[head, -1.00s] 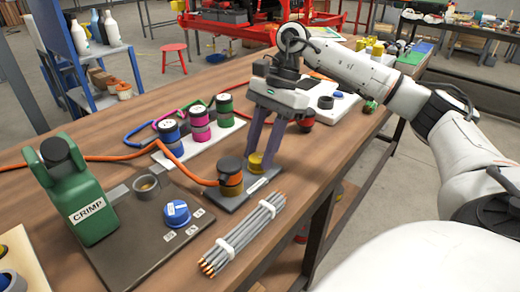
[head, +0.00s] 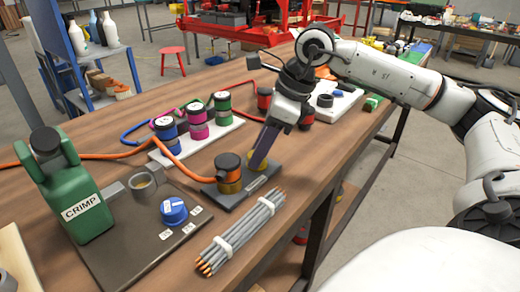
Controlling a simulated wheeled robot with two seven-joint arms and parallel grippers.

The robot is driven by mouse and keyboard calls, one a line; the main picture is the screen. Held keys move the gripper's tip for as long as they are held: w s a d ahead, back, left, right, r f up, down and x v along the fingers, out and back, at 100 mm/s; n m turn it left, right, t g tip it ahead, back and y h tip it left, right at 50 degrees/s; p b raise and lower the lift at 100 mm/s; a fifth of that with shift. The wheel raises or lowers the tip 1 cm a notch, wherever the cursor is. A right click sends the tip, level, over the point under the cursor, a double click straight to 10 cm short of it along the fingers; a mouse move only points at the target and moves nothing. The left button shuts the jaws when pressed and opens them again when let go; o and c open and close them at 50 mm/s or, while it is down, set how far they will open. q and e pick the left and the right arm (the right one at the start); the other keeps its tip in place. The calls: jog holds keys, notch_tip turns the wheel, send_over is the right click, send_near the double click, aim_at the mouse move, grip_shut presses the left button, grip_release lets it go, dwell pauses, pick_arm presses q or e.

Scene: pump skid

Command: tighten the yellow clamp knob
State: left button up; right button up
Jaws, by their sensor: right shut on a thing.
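The yellow clamp knob (head: 257,161) sits on a small dark plate (head: 236,195) near the table's front edge. My right gripper (head: 260,162) reaches down from above and is shut on the knob, its fingers seen nearly edge-on and tilted. The fingers hide much of the knob. Just left of it on the same plate stands an orange-and-yellow fitting with a black top (head: 229,172), with an orange hose beside it. My left gripper is not in view.
A bundle of grey rods (head: 241,232) lies close in front of the plate. Blue, magenta and green couplings (head: 197,122) stand on a white plate behind.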

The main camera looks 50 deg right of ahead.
jog(key=m, duration=0.2)
jog(key=m+h, duration=0.1)
jog(key=m, duration=0.1)
jog(key=shift+a+t+h, duration=0.15)
jog(key=shift+t+h, duration=0.15)
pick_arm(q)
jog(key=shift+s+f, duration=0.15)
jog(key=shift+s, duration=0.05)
pick_arm(e)
jog(key=shift+m+h, duration=0.4)
jog(key=shift+m, duration=0.6)
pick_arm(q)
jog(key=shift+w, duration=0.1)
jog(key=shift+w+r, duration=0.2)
pick_arm(e)
jog(key=o, duration=1)
jog(key=shift+o, duration=0.2)
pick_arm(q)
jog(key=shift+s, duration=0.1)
pick_arm(e)
jog(key=shift+s, duration=0.1)
